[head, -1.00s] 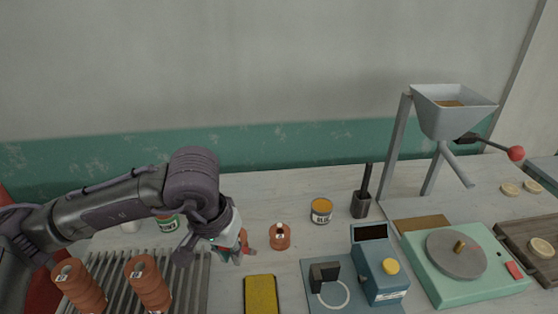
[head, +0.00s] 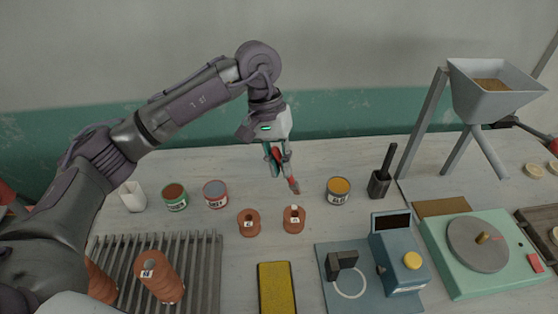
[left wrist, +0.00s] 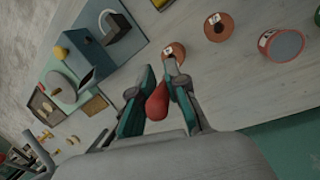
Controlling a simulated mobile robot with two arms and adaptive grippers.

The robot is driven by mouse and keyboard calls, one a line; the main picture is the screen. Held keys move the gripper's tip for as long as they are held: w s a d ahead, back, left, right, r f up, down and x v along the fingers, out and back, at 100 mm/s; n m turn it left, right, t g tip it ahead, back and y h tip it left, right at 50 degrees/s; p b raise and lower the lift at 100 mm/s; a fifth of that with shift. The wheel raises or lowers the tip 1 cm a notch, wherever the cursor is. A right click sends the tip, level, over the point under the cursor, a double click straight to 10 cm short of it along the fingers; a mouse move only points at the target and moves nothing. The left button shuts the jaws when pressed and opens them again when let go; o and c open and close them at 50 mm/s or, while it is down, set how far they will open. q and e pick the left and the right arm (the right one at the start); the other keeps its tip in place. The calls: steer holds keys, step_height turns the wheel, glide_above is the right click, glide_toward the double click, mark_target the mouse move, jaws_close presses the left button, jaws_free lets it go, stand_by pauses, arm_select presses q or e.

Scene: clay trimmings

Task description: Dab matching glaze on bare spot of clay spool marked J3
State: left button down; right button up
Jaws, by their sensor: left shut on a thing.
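My left gripper (head: 284,178) is shut on a small red tool (left wrist: 157,103), held in the air above the table; its exact shape is partly hidden by the fingers. Two short reddish clay spools stand below it: a left one (head: 249,223) and a right one (head: 293,219), each with a small white label too small to read. The wrist view also shows the right spool (left wrist: 174,53) and left spool (left wrist: 218,28). Tins hold brown (head: 175,198), bluish-grey (head: 215,194) and yellow-orange (head: 338,191) contents. No bare spot can be made out.
A ribbed rack (head: 205,278) at left carries taller spools (head: 160,278). A white cup (head: 132,196), yellow sponge (head: 277,287), blue device (head: 392,258), dark holder (head: 380,184), green turntable unit (head: 455,285) and hopper (head: 495,95) surround the spools.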

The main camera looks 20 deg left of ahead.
arm_select(q)
steer(key=shift+w+a+f, duration=0.15)
steer(key=shift+f, duration=0.6)
step_height(320, 180, down, 4)
steer(key=shift+r+b, duration=0.25)
steer(key=shift+b, duration=0.35)
arm_select(e)
steer(key=shift+w+a+f, duration=0.3)
steer(key=shift+a+f, duration=0.15)
steer(key=shift+f, duration=0.2)
steer(key=shift+d+f, duration=0.1)
steer(key=shift+d, duration=0.2)
arm_select(q)
steer(key=shift+f+b, duration=0.35)
steer(key=shift+b, duration=0.15)
arm_select(e)
steer(key=shift+f, duration=0.35)
steer(key=shift+a+f, duration=0.1)
arm_select(q)
steer(key=shift+b, duration=0.6)
arm_select(e)
steer(key=shift+f, duration=0.5)
arm_select(q)
steer(key=shift+r, duration=0.1)
stand_by(0.4)
